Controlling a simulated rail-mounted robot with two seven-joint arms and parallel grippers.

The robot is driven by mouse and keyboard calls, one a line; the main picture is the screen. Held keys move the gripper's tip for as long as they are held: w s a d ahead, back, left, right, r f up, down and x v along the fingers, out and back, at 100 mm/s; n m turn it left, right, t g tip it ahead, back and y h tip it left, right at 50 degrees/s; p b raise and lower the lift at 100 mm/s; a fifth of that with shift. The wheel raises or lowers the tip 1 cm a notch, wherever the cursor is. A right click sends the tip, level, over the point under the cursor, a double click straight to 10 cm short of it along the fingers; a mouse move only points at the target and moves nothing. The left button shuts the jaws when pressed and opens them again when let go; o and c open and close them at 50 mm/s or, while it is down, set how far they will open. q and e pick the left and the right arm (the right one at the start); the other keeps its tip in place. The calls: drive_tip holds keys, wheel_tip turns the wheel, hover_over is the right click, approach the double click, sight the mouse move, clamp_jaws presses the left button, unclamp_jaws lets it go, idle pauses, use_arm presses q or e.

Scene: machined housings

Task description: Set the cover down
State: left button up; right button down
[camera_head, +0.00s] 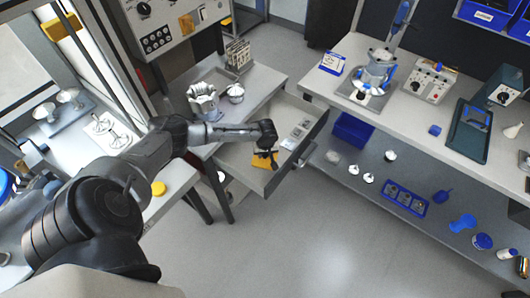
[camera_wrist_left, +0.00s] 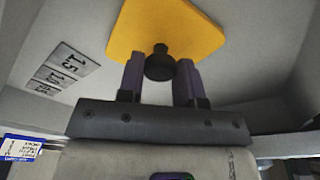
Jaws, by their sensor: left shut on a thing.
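The cover is a yellow plate with rounded corners and a black knob. In the left wrist view the cover (camera_wrist_left: 190,22) lies ahead of the fingers, with its knob between them. In the head view the cover (camera_head: 262,162) shows partly below my left gripper (camera_head: 266,156), over the open drawer (camera_head: 240,157). My left gripper, also in the wrist view (camera_wrist_left: 160,75), is shut on the cover's knob. I cannot tell whether the plate touches the drawer floor. My right gripper is not in view.
Grey number plates (camera_wrist_left: 62,70) lie in the drawer beside the cover. A metal housing (camera_head: 203,101) stands on the bench above the drawer. A second bench (camera_head: 330,88) with instruments is at the right. The floor (camera_head: 290,240) in front is clear.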

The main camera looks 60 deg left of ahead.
sight(266, 161)
use_arm(q)
drive_tip(key=shift+f, duration=0.15)
drive_tip(key=o, duration=1)
drive_tip(key=shift+c, duration=0.2)
wheel_tip(266, 161, up, 12)
drive_tip(key=d+p, duration=0.1)
drive_tip(key=p, duration=0.1)
drive_tip(key=shift+s+d, duration=0.3)
drive_tip(key=shift+d, duration=0.05)
